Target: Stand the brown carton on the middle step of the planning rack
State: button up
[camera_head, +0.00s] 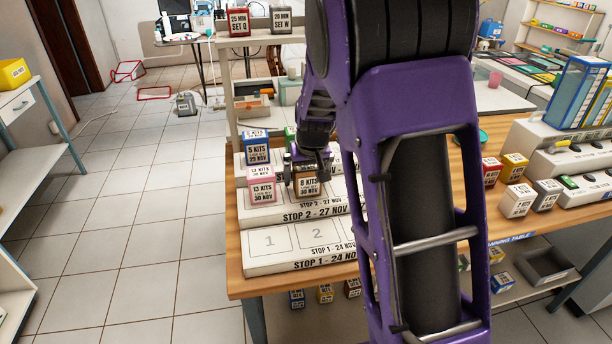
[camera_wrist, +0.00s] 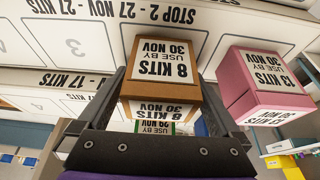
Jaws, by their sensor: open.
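The planning rack (camera_head: 290,262) is a white stepped block on the wooden table, its lower fronts marked STOP 1 and STOP 2. The brown carton (camera_head: 308,187), labelled 8 KITS, appears upright on the middle step, right of the pink carton (camera_head: 261,187). In the wrist view the brown carton (camera_wrist: 160,72) is between the two fingers of my gripper (camera_wrist: 165,85), which is open around it; the pink carton (camera_wrist: 266,88) is beside it, with a gap. In the head view my gripper (camera_head: 308,168) is over the brown carton and partly covers it.
A blue carton (camera_head: 256,147) and a partly hidden green carton (camera_head: 290,138) stand on the higher step. My arm hides the rack's right side. Several cartons, including a red one (camera_head: 490,172), stand to the right. The front step's visible left part is bare.

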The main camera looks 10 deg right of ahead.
jog(key=p+v, duration=0.2)
jog(key=v, duration=1)
jog(key=shift+d+r, duration=0.1)
jog(key=shift+r, duration=0.05)
